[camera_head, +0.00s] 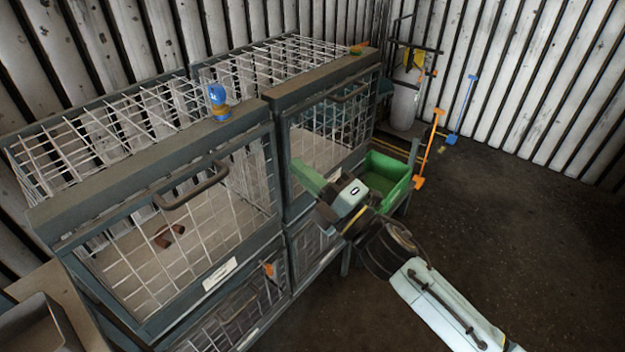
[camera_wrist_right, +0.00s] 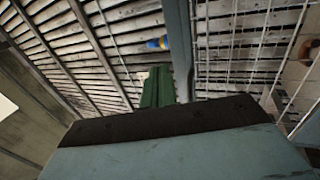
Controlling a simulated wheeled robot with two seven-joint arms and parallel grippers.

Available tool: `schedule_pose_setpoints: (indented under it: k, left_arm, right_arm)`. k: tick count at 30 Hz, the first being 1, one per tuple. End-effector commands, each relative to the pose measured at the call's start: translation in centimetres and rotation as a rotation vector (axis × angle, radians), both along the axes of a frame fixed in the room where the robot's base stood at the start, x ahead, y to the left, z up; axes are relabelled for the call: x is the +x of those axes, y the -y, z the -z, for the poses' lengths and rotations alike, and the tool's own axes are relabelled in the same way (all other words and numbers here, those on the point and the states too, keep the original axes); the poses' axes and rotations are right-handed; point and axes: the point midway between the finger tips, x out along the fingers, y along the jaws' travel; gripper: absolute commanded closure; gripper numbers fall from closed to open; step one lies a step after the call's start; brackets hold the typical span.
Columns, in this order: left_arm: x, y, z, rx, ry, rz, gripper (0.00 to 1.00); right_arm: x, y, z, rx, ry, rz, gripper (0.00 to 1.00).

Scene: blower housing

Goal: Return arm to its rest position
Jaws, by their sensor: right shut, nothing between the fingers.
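My right arm (camera_head: 435,298) reaches in from the lower right of the head view. Its gripper (camera_head: 306,176) has green fingers and is in front of the right cage door (camera_head: 335,115). The fingers are shut with nothing between them. In the right wrist view the green fingers (camera_wrist_right: 158,88) point toward the mesh and a dark frame post. I cannot tell whether they touch the cage. My left gripper is not in view.
A metal cage cabinet with wire mesh fills the left, with a door handle (camera_head: 190,186) on its left door. A blue and yellow item (camera_head: 218,101) stands on top. A green bin (camera_head: 386,173) is beside the gripper. A grey cylinder (camera_head: 404,100) stands behind. Floor at right is open.

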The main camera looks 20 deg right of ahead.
Motion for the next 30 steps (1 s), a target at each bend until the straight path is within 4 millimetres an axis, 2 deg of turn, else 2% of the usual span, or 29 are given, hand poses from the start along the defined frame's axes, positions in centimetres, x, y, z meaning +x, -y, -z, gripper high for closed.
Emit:
schedule_pose_setpoints:
  k: [3,9,11,13,14,17,18,22,26,27,29,30]
  left_arm:
    - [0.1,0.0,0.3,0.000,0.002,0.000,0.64]
    - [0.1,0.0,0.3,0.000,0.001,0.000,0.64]
    - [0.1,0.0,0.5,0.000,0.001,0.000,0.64]
    - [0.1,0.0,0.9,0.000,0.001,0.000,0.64]
    - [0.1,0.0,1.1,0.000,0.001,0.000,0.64]
    - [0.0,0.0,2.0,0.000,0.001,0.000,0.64]
    - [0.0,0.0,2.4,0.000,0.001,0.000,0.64]
    - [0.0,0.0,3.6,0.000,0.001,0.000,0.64]
    - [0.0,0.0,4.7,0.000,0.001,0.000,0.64]
    - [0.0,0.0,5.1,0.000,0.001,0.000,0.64]
    - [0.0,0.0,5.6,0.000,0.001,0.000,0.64]
    - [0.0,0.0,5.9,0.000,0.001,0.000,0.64]
  right_arm:
    - [-1.0,0.7,0.1,-0.001,-0.002,0.000,1.00]
    - [-1.4,1.1,0.3,0.001,-0.008,0.002,1.00]
    - [-1.1,1.3,1.3,0.008,-0.032,0.008,1.00]
    - [-0.5,1.8,3.7,0.027,-0.093,0.023,1.00]
    - [-0.2,2.1,5.2,0.041,-0.131,0.033,1.00]
    - [0.8,3.6,11.7,0.096,-0.294,0.079,1.00]
    - [1.0,4.3,14.7,0.124,-0.369,0.103,1.00]
    - [0.4,6.6,24.6,0.217,-0.609,0.189,1.00]
    - [-2.0,8.7,34.1,0.314,-0.835,0.285,1.00]
    - [-3.1,9.3,37.0,0.342,-0.902,0.317,1.00]
    - [-5.0,10.2,41.1,0.386,-1.000,0.368,1.00]
    - [-6.4,10.7,43.8,0.418,-1.066,0.403,1.00]
